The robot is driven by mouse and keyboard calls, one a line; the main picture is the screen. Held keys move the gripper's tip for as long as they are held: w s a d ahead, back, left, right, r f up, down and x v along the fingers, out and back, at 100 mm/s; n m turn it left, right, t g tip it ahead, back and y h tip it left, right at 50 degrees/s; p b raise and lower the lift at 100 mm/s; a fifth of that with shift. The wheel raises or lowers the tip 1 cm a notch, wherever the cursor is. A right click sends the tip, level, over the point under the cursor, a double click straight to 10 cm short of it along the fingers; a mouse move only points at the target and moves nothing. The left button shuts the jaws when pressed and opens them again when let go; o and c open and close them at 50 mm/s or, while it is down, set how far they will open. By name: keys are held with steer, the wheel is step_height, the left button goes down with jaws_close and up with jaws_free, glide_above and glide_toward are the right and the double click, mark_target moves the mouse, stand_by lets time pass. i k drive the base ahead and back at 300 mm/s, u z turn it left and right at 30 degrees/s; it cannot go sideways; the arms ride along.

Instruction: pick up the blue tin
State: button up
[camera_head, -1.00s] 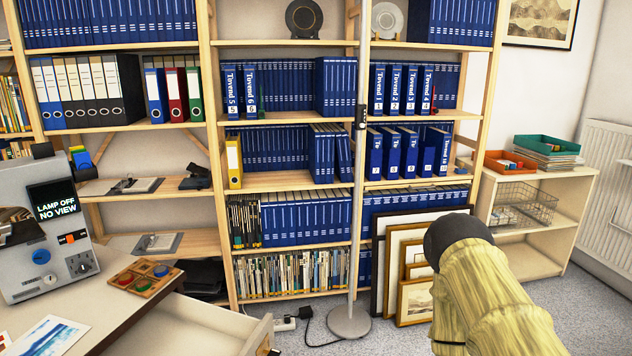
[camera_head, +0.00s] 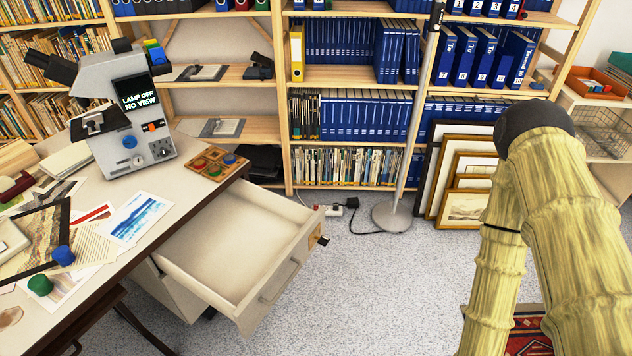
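A small blue round piece (camera_head: 63,255) sits on papers on the desk at the far left, near a green one (camera_head: 40,284). A smaller blue round piece (camera_head: 229,158) is in a wooden tray (camera_head: 213,173) with red and green ones. I cannot tell which of the two blue pieces is the blue tin. My arm, with yellowish ribbed links and a dark joint, fills the right side. My gripper is out of view.
The desk (camera_head: 172,184) carries a grey device (camera_head: 130,125) and scattered prints. An open, empty-looking drawer (camera_head: 228,255) juts out from it. A lamp stand base (camera_head: 392,217) and framed prints (camera_head: 463,207) stand near the shelves. Carpet is clear between drawer and arm.

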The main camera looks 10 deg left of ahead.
mark_target(62, 254)
steer(key=u, duration=3.95)
steer(key=k, duration=0.5)
steer(key=z, duration=1.3)
